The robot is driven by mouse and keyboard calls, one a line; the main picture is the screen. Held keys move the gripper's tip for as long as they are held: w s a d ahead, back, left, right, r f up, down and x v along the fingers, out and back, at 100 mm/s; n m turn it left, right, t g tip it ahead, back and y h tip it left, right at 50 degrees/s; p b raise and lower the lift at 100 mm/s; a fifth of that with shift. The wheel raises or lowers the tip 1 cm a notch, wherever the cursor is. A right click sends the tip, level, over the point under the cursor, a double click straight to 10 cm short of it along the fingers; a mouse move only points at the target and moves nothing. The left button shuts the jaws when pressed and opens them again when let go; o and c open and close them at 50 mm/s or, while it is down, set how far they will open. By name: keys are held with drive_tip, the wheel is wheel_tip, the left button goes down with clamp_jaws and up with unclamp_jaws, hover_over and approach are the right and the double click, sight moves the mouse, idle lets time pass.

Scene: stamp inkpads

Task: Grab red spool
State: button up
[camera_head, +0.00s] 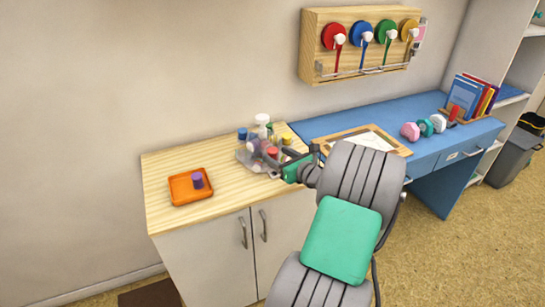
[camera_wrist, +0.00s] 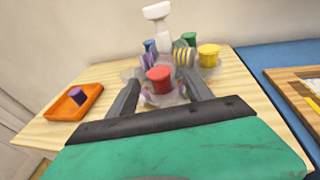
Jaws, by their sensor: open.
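The red spool (camera_wrist: 159,80) sits between the two open fingers of my gripper (camera_wrist: 160,98) in the wrist view. I cannot tell whether the fingers touch it. It stands at the near side of a clear holder (camera_wrist: 130,74) with other coloured spools. In the head view the red spool (camera_head: 272,153) shows just left of my gripper (camera_head: 283,163), partly crowded by its neighbours. The lower part of the spool is hard to make out.
A yellow spool (camera_wrist: 208,54) and a green spool (camera_wrist: 189,39) stand behind to the right. A white-topped stand (camera_wrist: 157,12) rises at the back. An orange tray (camera_head: 177,190) with a purple spool (camera_head: 197,181) lies left. The wood counter (camera_head: 222,185) between is clear.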

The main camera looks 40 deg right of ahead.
drive_tip(key=shift+x, duration=0.95)
drive_tip(key=shift+s, duration=0.1)
clamp_jaws()
